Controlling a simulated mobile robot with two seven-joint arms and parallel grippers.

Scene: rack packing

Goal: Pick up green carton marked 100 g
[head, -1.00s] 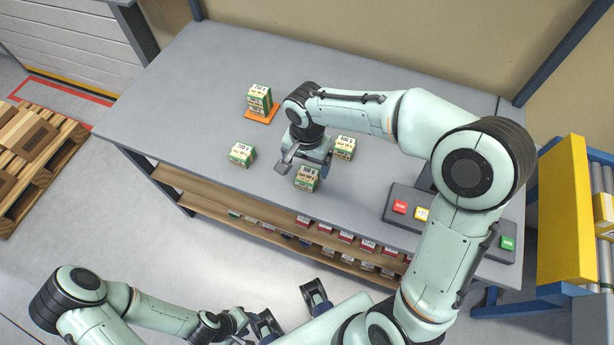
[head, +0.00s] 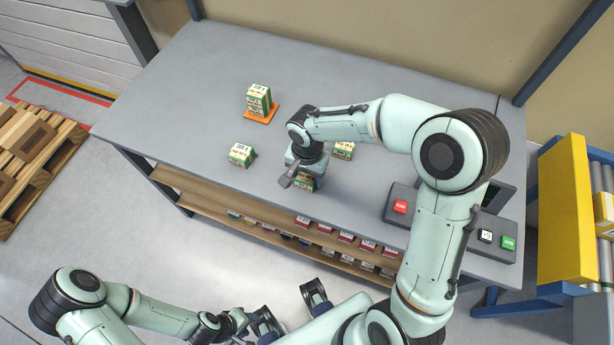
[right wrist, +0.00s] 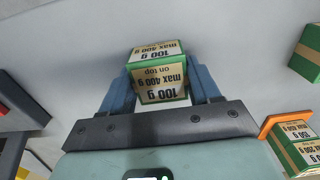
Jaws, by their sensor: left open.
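The green carton marked 100 g (right wrist: 160,75) stands between the two blue fingers of my right gripper (right wrist: 162,90) in the right wrist view. Its label also reads "max 400 g on top". In the head view my right gripper (head: 294,178) is over this carton (head: 307,184), which stands near the table's front edge, its upper part hidden. The fingers lie close along its sides; I cannot tell whether they press on it. My left gripper (head: 254,322) is open and low in front of the table, away from the cartons.
Another green carton (head: 241,154) stands to the left, and one (head: 343,150) stands behind, partly hidden by my right arm. Two stacked cartons (head: 258,99) stand on an orange mat (head: 263,115). A button console (head: 460,235) is at the right. Small boxes (head: 345,238) fill the shelf below.

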